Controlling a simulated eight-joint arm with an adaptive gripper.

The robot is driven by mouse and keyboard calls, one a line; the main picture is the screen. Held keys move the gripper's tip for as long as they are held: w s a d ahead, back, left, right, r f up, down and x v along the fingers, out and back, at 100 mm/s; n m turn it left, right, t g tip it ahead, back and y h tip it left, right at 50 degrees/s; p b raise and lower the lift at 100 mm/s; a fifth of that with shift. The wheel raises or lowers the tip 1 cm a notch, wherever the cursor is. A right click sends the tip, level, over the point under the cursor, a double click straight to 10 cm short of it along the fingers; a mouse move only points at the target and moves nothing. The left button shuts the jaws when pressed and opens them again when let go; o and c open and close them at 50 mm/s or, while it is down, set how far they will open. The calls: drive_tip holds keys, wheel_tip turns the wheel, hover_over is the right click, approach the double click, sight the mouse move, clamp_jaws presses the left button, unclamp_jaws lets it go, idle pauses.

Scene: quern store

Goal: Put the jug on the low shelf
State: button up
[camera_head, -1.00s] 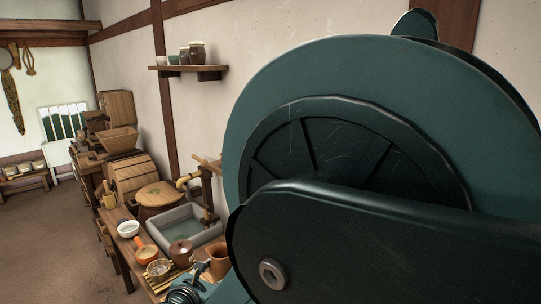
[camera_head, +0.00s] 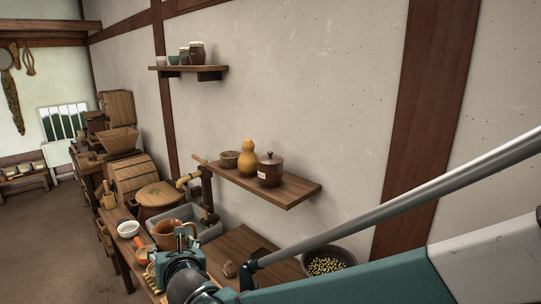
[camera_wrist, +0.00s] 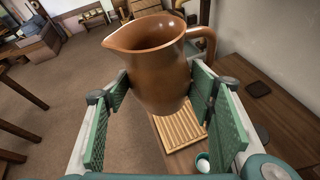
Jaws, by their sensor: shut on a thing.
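A brown jug (camera_wrist: 150,62) with a spout on the left and a handle on the right is between the green finger pads of my gripper (camera_wrist: 160,95) in the wrist view. The gripper is shut on its body and holds it upright, above the counter's front edge. In the head view the jug (camera_head: 176,234) shows above the counter near the sink, with my gripper (camera_head: 180,250) partly covering it. The low shelf (camera_head: 288,193) is on the wall to the right, below a higher shelf (camera_head: 190,69). It bears a small basket (camera_head: 230,160), a yellow gourd (camera_head: 248,160) and a lidded brown pot (camera_head: 270,171).
The low shelf's right end is bare. A grey sink (camera_head: 211,233) is behind the jug. A white bowl (camera_head: 128,229) stands on the counter to the left, and a dark bowl of yellow grains (camera_head: 328,264) stands right. A slatted wooden rack (camera_wrist: 180,131) lies below the jug.

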wheel_tip(320, 180, up, 10)
drive_tip(key=s+a+n+g+y, duration=0.1)
drive_tip(key=s+a+n+y, duration=0.1)
drive_tip(key=shift+s, duration=0.2)
drive_tip(key=shift+a+r, duration=0.1)
drive_tip(key=shift+r, duration=0.05)
idle(0.5)
wheel_tip(320, 180, up, 15)
drive_tip(key=w+d+m+t+h+p, duration=0.2)
drive_tip(key=w+d+m+h+p, duration=0.35)
drive_tip(key=w+d+p, duration=1.15)
drive_tip(key=w+d+m+h+p, duration=0.2)
drive_tip(key=w+d+p, duration=0.1)
drive_tip(key=d, duration=0.7)
drive_tip(key=w+d+m+h+p, duration=0.2)
drive_tip(key=d+h+p, duration=0.1)
drive_tip(key=d, duration=0.7)
drive_tip(key=shift+t, duration=0.3)
drive_tip(key=shift+w+d+f, duration=0.1)
drive_tip(key=shift+d+f, duration=0.1)
drive_tip(key=shift+f, duration=1.05)
drive_tip(key=shift+w+d+f, duration=0.1)
drive_tip(key=shift+d+f, duration=0.1)
drive_tip(key=shift+f, duration=1.05)
drive_tip(key=shift+f+b, duration=0.15)
drive_tip(key=shift+b, duration=0.15)
